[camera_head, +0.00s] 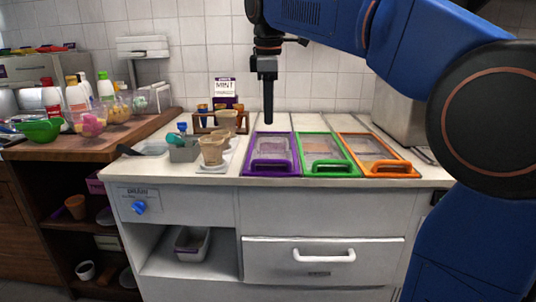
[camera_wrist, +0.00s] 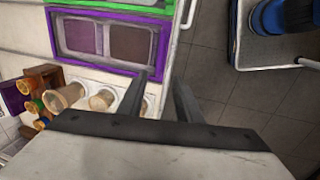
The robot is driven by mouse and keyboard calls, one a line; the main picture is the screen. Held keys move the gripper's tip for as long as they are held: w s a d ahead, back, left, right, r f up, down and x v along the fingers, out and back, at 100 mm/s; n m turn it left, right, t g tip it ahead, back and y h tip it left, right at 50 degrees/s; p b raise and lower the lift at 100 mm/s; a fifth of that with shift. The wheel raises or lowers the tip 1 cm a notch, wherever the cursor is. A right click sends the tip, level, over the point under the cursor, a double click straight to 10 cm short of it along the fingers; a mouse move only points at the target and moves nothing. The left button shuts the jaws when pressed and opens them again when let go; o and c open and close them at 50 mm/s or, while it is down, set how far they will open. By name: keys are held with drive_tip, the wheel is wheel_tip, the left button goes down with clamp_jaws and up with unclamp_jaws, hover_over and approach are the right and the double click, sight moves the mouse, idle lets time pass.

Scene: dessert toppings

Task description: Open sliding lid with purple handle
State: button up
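The purple-framed sliding lid (camera_head: 248,150) with its clear panel is set in the counter, leftmost of three lids. Its purple handle (camera_head: 271,168) is at the front edge. The purple frame also shows at the top of the wrist view (camera_wrist: 98,65), where I cannot clearly make out the handle. My gripper (camera_head: 268,121) points down above the counter, by the purple lid in the head view, and touches nothing that I can see. In the wrist view its two dark fingers (camera_wrist: 160,85) are apart with nothing between them.
A green-framed lid (camera_head: 309,150) and an orange-framed lid (camera_head: 391,155) lie to the right. Paper cups (camera_head: 212,150) and a wooden holder (camera_head: 199,125) stand left of the purple lid. A drawer with a white handle (camera_head: 324,257) is below the counter.

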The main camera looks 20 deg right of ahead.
sight(269, 160)
drive_tip(key=w+f, duration=0.1)
drive_tip(key=f, duration=0.8)
drive_tip(key=w+d+f, duration=0.1)
drive_tip(key=f, duration=0.4)
drive_tip(key=shift+w+f, duration=0.15)
drive_tip(key=shift+w, duration=0.2)
clamp_jaws()
